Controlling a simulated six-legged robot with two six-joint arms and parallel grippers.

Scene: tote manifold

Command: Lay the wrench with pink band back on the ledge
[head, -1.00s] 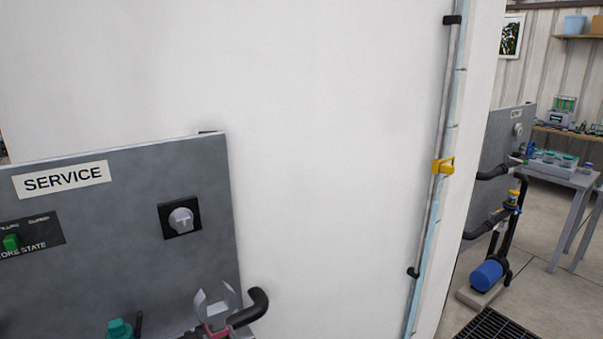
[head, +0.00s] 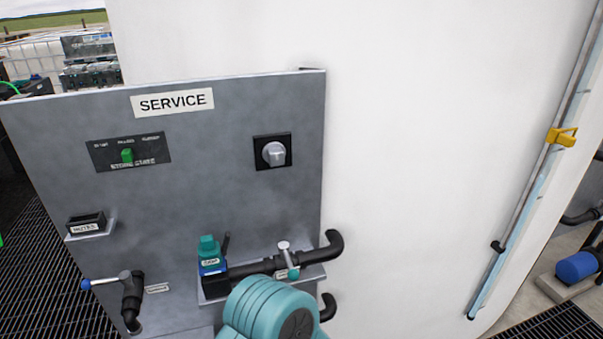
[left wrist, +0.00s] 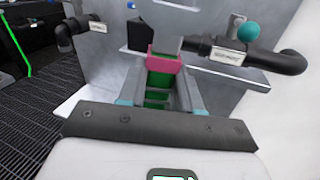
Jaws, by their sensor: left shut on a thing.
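The wrench with pink band (left wrist: 165,63) is between the fingers of my left gripper (left wrist: 164,80) in the left wrist view. The gripper is shut on it; its grey end points away from me and green shows below the band. The ledge (head: 316,273) juts from the grey service panel under a black pipe; it also shows in the left wrist view (left wrist: 228,76), beyond and right of the gripper. I cannot tell the gap between wrench and ledge. My teal arm hides the gripper and wrench in the head view. My right gripper is not in view.
A blue-tipped lever valve (head: 118,281) and a small notes shelf (head: 90,233) are further left. A white wall (head: 430,150) stands right of the panel.

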